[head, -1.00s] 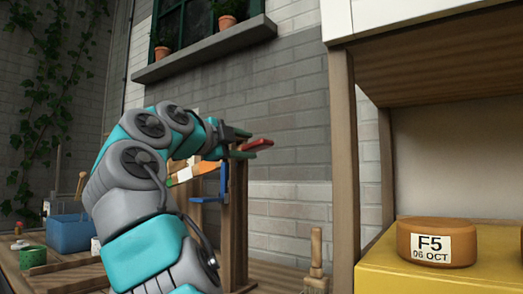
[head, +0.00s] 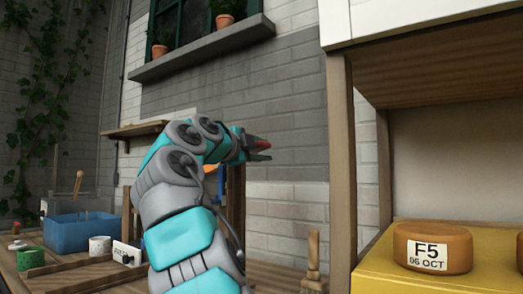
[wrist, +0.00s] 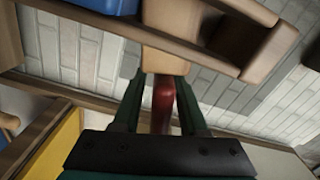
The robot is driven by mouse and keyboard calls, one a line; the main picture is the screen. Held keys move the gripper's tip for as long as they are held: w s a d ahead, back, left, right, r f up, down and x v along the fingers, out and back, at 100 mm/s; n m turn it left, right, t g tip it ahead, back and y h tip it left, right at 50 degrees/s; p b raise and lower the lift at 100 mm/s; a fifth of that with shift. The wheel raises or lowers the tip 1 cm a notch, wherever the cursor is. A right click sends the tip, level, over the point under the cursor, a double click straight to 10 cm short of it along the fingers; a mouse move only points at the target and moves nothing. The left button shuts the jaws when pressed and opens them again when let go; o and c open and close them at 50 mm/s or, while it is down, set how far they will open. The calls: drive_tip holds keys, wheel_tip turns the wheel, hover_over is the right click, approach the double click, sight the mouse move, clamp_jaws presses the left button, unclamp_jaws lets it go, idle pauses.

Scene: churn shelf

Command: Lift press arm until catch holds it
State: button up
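My gripper (head: 262,150) is at the top of the wooden press post (head: 236,195), left of the shelf unit. A pale wooden block (wrist: 170,62) is just beyond the fingertips in the wrist view. My arm hides much of the press in the head view. I cannot make out the catch.
A yellow shelf board holds a cheese wheel (head: 432,247) marked F5 at the right, behind an upright post (head: 343,170). A brush (head: 314,262) stands near the post.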

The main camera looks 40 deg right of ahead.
clamp_jaws()
idle(1.2)
